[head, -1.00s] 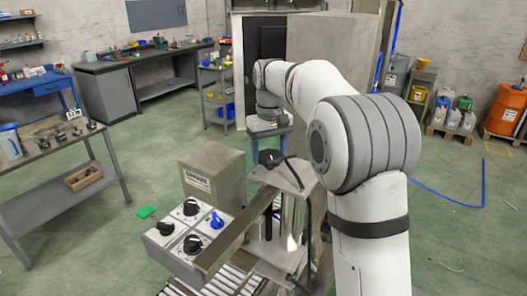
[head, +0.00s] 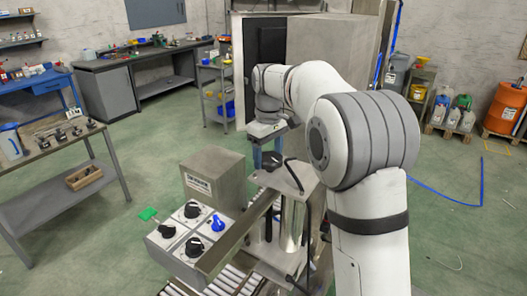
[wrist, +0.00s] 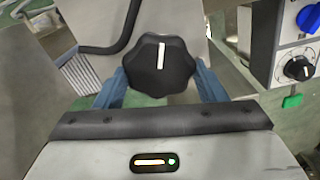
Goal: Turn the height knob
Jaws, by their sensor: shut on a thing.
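The height knob is a black, lobed knob with a white pointer line; it fills the upper middle of the wrist view (wrist: 160,68). Its line points nearly straight up in that view, leaning slightly right. My gripper (wrist: 160,82) has one blue finger on each side of the knob and is shut on it. In the head view my gripper (head: 267,152) points down over the metal stand, and only a small dark part of the knob (head: 271,161) shows between the fingers.
A control box (head: 168,250) with several black knobs and a blue one stands left of the stand, with a grey labelled box (head: 213,178) behind it. A roller conveyor (head: 232,280) runs below. A black cable passes close to the knob in the wrist view.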

